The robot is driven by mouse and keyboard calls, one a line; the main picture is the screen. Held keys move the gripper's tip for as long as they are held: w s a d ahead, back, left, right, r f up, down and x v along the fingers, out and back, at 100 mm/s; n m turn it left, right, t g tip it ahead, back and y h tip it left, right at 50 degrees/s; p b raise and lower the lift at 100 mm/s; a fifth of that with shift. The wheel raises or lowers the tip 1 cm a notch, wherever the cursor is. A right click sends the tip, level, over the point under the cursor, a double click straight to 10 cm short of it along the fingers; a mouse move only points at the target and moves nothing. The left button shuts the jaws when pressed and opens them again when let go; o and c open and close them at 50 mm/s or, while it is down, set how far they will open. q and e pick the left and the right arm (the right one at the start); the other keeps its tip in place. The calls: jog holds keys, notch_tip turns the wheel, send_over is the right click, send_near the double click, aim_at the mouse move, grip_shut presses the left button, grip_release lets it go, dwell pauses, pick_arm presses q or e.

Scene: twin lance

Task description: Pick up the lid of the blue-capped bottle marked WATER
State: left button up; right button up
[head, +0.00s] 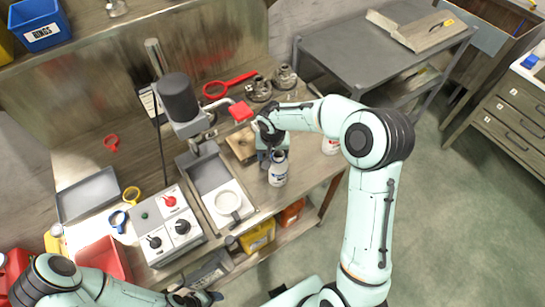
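A small white bottle (278,172) with a dark label stands upright near the front edge of the workbench. Its top looks dark, its lettering is too small to read, and I cannot make out a blue cap on it. My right gripper (270,153) points down just behind and left of the bottle's neck; its fingers are too small and overlapped to read. A second white bottle (331,146) with red marking is partly hidden behind my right arm. My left gripper (207,299) is low at the bottom edge, apart from the bottles.
A press (182,105) stands on the workbench left of my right gripper. A grey tray with a white mug (228,202) and a control box (166,226) are nearer. A red-handled tool (229,84) lies behind. A grey cart (365,50) stands right, with open floor in front.

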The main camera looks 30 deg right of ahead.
jog(key=shift+w+f, duration=0.1)
jog(key=shift+f, duration=0.45)
jog(key=c, duration=1.1)
